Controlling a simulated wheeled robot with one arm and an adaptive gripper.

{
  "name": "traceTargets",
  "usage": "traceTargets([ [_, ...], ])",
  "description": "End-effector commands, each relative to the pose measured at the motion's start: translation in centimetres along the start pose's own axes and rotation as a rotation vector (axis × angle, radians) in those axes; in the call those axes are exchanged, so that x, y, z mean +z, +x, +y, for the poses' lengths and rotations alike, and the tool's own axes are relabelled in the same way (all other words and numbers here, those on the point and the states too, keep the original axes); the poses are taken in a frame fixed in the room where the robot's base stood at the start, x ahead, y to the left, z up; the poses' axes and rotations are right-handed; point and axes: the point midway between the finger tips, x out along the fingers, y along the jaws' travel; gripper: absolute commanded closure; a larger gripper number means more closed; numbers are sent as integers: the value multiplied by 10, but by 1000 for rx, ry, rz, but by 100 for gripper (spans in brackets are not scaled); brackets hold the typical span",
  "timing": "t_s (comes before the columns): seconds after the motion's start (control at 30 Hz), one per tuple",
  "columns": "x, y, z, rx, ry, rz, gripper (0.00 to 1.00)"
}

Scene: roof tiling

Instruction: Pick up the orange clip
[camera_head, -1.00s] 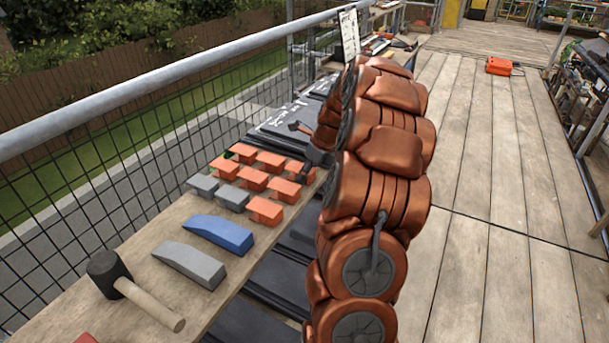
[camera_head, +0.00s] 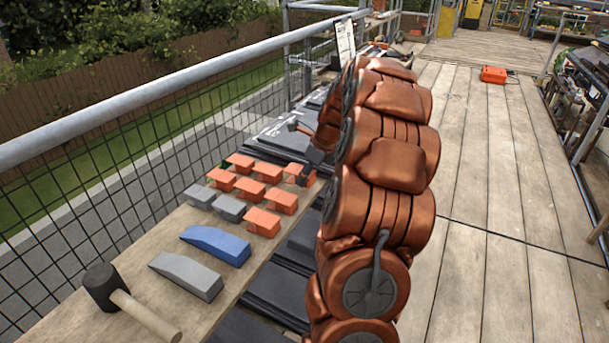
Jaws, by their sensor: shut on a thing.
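Several orange clips sit in rows on a wooden board, among them a front one (camera_head: 262,222) and a back-left one (camera_head: 240,163). My gripper (camera_head: 303,175) is at the board's far right corner. Its dark fingers are shut on an orange clip (camera_head: 294,169) at the right end of the back row. The fingers cover part of that clip. It looks slightly above the board, but any gap under it is hard to see. My copper-coloured arm hides what lies to the right.
Two grey clips (camera_head: 229,208), a blue wedge (camera_head: 216,244), a grey wedge (camera_head: 187,275) and a mallet (camera_head: 128,302) lie nearer on the board (camera_head: 120,255). A metal rail (camera_head: 150,97) with mesh runs along the left. The plank deck (camera_head: 500,220) at right is largely clear.

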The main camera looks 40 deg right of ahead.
Motion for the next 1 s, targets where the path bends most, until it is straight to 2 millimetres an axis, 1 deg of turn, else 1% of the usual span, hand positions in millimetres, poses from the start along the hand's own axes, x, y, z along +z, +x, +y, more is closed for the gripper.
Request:
traceTargets([
  [0.27, -25, -15, 17, -1, 1, -3, 83],
  [0.5, -63, -36, 42, -4, 2, -3, 83],
  [0.7, -89, -50, 59, -4, 2, -2, 83],
  [0.83, -101, -55, 68, -1, 1, -1, 83],
  [1.0, -109, -59, 74, 0, 1, -1, 83],
])
